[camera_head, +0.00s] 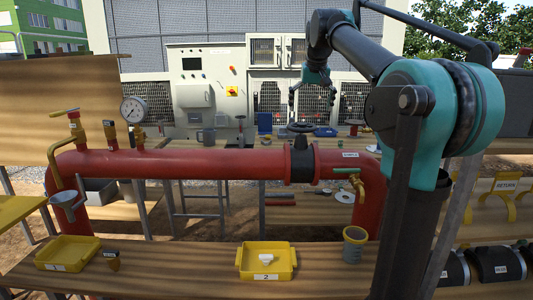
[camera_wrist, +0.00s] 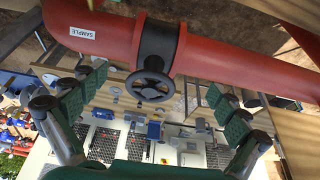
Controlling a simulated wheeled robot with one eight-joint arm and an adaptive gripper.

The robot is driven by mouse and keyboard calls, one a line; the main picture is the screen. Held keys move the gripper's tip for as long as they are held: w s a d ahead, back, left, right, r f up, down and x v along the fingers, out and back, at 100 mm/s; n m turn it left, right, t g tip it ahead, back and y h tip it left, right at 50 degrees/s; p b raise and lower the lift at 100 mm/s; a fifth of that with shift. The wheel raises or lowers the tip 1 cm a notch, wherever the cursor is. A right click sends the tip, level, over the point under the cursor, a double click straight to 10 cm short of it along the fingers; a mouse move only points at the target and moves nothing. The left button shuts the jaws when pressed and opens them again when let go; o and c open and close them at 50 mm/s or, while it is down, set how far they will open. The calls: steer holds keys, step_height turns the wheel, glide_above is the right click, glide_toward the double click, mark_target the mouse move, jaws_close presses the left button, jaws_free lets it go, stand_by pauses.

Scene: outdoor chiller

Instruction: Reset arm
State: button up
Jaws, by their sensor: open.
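My arm reaches from the right over the red pipe in the head view. My gripper (camera_head: 312,97) hangs beyond the pipe, in front of the grey chiller cabinets. Its fingers are spread wide with nothing between them. In the wrist view my gripper (camera_wrist: 157,88) also shows open, its green finger pads apart on both sides. The black valve handwheel (camera_wrist: 152,80) on the red pipe (camera_wrist: 225,50) appears between the fingers in that picture, but they do not touch it.
The red pipe (camera_head: 220,163) crosses the front, with a pressure gauge (camera_head: 133,109) at left and a green-handled tap (camera_head: 352,175) at right. The near bench holds yellow trays (camera_head: 250,277) and a grey cup (camera_head: 354,245). A back bench carries a mug (camera_head: 207,137) and tools.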

steer(key=s+d+f, duration=0.1)
steer(key=s+f, duration=0.5)
steer(key=f, duration=0.6)
steer(key=s+d+f, duration=0.1)
steer(key=s+f, duration=0.6)
steer(key=f, duration=0.4)
steer(key=s+d+f, duration=0.2)
steer(key=s+f, duration=0.4)
steer(key=f, duration=0.6)
steer(key=s+f, duration=1)
steer(key=s, duration=0.2)
steer(key=shift+s+f, duration=0.25)
